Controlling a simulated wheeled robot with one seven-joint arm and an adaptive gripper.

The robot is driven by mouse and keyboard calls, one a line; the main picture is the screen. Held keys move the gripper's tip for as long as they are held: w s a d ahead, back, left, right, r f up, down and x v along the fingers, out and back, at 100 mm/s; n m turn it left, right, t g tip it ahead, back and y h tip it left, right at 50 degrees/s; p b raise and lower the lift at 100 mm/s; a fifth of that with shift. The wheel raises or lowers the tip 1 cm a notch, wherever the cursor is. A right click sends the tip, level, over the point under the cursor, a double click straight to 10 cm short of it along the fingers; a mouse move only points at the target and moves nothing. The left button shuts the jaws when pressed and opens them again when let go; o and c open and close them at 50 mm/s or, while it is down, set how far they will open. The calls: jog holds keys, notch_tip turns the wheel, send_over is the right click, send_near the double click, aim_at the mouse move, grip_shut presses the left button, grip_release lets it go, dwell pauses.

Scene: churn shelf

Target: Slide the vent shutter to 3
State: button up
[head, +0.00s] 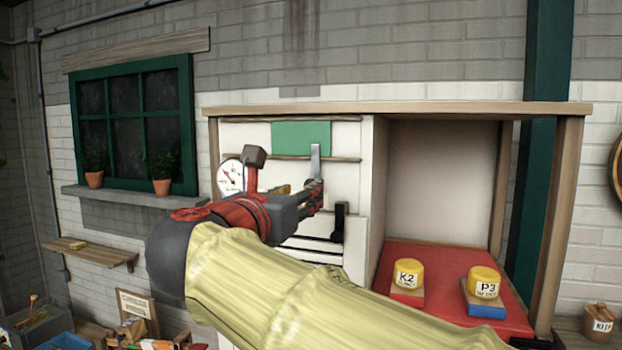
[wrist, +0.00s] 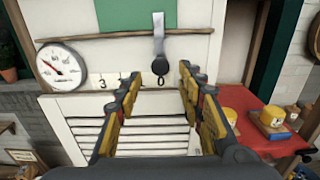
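In the wrist view a white panel has a louvred vent (wrist: 125,135) low down, with a number strip (wrist: 103,84) above it. A 3 shows at left and a 0 at right; the part between is behind a finger. A grey metal strap with a dark round knob (wrist: 160,65) hangs over the strip near the 0. My gripper (wrist: 160,76) is open, one finger each side of the knob's line in this view; contact cannot be told. In the head view my gripper (head: 315,192) is in front of the panel, below the strap (head: 315,160). A black upright handle (head: 340,222) stands right of the louvres.
A round dial gauge (wrist: 61,66) is left of the number strip. A green plate (head: 300,137) is above. To the right, a red-topped shelf (head: 435,270) carries yellow-topped pieces marked K2 (head: 408,274) and P3 (head: 484,283). A wooden frame (head: 400,107) edges the unit.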

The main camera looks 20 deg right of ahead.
jog(key=p+x, duration=0.1)
jog(key=x, duration=0.5)
jog(key=shift+w+d, duration=0.25)
jog(key=shift+w, duration=0.05)
jog(key=shift+c, duration=0.6)
jog(key=c, duration=0.8)
grip_shut()
